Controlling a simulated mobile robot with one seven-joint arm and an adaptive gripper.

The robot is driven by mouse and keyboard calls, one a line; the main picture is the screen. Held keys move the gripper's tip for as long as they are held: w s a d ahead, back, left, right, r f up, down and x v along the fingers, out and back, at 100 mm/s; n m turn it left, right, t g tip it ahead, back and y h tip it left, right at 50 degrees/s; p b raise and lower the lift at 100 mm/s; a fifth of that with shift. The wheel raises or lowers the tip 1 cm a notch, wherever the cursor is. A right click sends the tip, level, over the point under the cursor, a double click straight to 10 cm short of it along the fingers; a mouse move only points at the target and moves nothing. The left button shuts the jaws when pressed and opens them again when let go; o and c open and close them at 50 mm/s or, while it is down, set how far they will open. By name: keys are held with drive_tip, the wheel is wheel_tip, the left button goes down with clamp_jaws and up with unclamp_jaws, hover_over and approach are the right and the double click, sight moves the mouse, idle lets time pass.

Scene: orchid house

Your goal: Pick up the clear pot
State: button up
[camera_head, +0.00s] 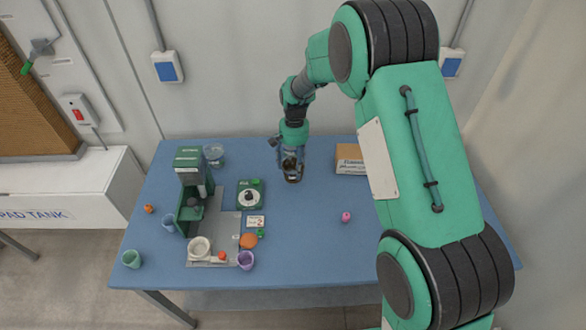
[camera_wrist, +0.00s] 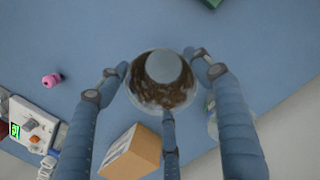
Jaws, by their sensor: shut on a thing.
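The clear pot (camera_head: 292,172) is see-through with brown, bark-like contents. It is at the back middle of the blue table, under my arm's end. In the wrist view the pot (camera_wrist: 147,101) is seen from above, with a pale rim and a blue-grey round shape over its middle. My gripper (camera_head: 291,160) points down and its fingers are shut around the pot. The wrist view also shows my gripper (camera_wrist: 158,92), with fingers at the pot's left, right and lower sides. I cannot tell whether the pot's base touches the table.
A cardboard box (camera_head: 350,160) stands close right of the pot. A pink object (camera_head: 346,217) lies nearer the front. A green scale (camera_head: 250,195), a green machine (camera_head: 190,190), a clear tub (camera_head: 213,155) and small cups are left.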

drive_tip(key=s+d+p, duration=0.1)
drive_tip(key=s+d, duration=0.1)
drive_tip(key=s, duration=0.5)
drive_tip(key=s+d+r, duration=0.1)
drive_tip(key=s, duration=0.7)
drive_tip(key=shift+s+d+p, duration=0.25)
drive_tip(key=shift+d+p, duration=0.1)
drive_tip(key=shift+d, duration=0.05)
drive_tip(key=shift+r, duration=0.15)
drive_tip(key=w+d+r+p, duration=0.2)
drive_tip(key=d+r, duration=0.1)
drive_tip(key=d, duration=0.4)
drive_tip(key=w+d+r+p, duration=0.3)
drive_tip(key=d, duration=0.3)
drive_tip(key=w+d+r+p, duration=0.2)
drive_tip(key=d+r, duration=0.1)
drive_tip(key=d, duration=0.4)
drive_tip(key=shift+w+d+m, duration=0.3)
drive_tip(key=shift+m, duration=0.1)
hover_over(357, 151)
drive_tip(key=shift+s+f, duration=0.1)
drive_tip(key=shift+f, duration=0.55)
drive_tip(key=shift+f, duration=0.1)
drive_tip(key=shift+f, duration=1.7)
